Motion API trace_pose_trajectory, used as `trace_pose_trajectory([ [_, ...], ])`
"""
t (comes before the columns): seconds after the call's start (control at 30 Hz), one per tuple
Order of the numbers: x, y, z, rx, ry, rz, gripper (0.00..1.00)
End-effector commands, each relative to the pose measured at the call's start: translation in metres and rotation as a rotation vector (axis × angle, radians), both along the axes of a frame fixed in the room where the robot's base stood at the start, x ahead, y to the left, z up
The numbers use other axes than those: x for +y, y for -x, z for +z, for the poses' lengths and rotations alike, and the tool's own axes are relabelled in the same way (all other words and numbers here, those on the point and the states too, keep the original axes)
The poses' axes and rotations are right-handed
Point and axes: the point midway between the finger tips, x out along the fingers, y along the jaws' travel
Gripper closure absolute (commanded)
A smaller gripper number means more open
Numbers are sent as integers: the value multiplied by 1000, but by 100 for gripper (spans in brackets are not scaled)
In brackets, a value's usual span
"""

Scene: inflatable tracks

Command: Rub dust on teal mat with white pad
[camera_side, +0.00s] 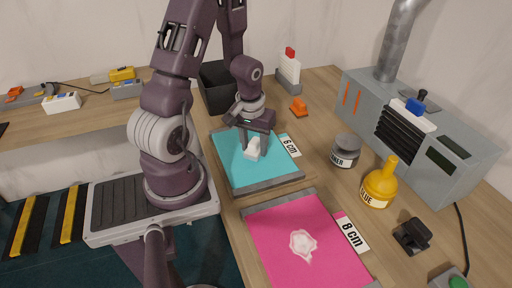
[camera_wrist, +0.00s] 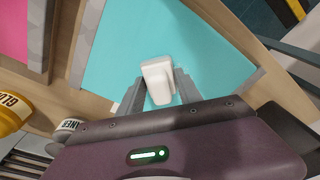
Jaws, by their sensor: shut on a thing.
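My gripper (camera_side: 251,143) is over the mat's right part, pointing down. It is shut on the white pad (camera_side: 252,150). In the wrist view the white pad (camera_wrist: 157,78) sits between the fingers above the teal mat (camera_wrist: 115,50). I cannot tell whether the pad touches the mat.
A pink mat (camera_side: 275,240) with a whitish patch (camera_side: 302,245) lies nearer. A grey cleaner jar (camera_side: 345,150), a yellow glue bottle (camera_side: 380,183) and a grey machine (camera_side: 420,135) stand to the right. A black bin (camera_side: 216,88) stands behind the teal mat.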

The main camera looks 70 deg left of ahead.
Motion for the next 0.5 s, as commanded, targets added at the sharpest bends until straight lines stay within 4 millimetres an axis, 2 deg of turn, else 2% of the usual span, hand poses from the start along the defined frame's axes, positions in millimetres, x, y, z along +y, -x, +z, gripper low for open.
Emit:
trace_pose_trajectory([
  [0.5, 48, 0, 0, -1, -1, 2, 97],
])
